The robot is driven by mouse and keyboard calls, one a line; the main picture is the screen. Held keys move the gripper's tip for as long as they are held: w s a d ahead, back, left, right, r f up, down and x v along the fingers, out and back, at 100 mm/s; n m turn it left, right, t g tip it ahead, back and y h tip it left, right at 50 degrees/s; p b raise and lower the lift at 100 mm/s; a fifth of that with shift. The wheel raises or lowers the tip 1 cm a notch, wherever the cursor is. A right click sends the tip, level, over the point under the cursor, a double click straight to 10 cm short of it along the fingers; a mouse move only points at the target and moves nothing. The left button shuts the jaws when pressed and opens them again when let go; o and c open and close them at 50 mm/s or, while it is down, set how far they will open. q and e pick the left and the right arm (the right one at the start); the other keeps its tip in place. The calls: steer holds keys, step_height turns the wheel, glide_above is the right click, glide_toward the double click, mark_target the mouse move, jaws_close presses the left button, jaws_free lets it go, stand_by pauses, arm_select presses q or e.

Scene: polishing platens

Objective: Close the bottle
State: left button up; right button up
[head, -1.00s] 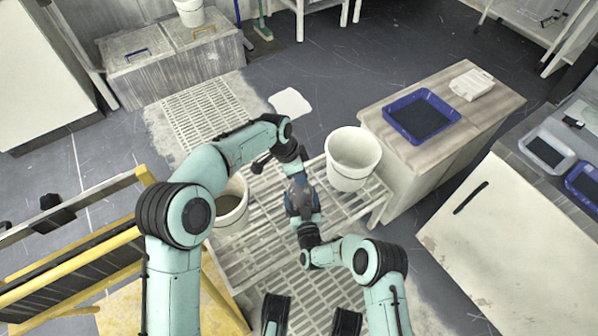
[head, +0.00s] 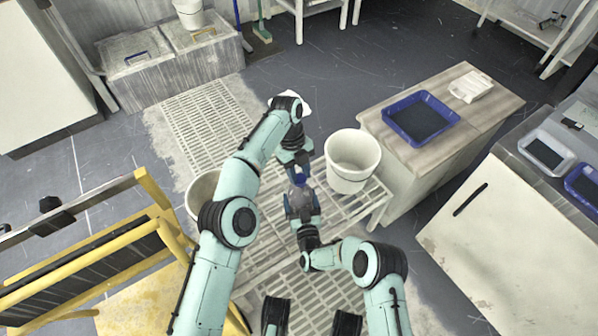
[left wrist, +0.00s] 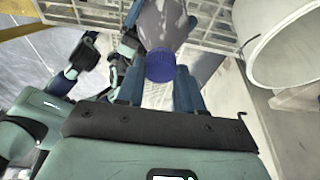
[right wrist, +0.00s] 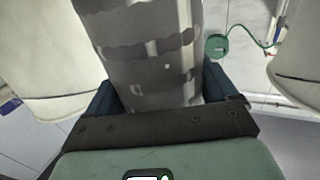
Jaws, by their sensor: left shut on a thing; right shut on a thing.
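The grey bottle (head: 299,198) is held over the slatted white bench in the head view. My right gripper (head: 303,214) is shut around its body. In the right wrist view the banded grey bottle body (right wrist: 150,55) fills the space between the fingers (right wrist: 158,88). My left gripper (head: 299,172) is at the other end of the bottle. In the left wrist view its fingers (left wrist: 159,80) are shut on the blue cap (left wrist: 160,66), which lines up with the bottle's narrow end (left wrist: 168,22). I cannot tell whether the cap is fully seated.
A white bucket (head: 352,162) stands on the slatted bench (head: 262,262) right of the bottle. Another bucket (head: 203,188) is partly hidden behind my left arm. A cabinet with a blue tray (head: 421,117) stands to the right. A yellow frame (head: 100,255) is at the left.

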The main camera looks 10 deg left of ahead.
arm_select(q)
steer(key=o, duration=1)
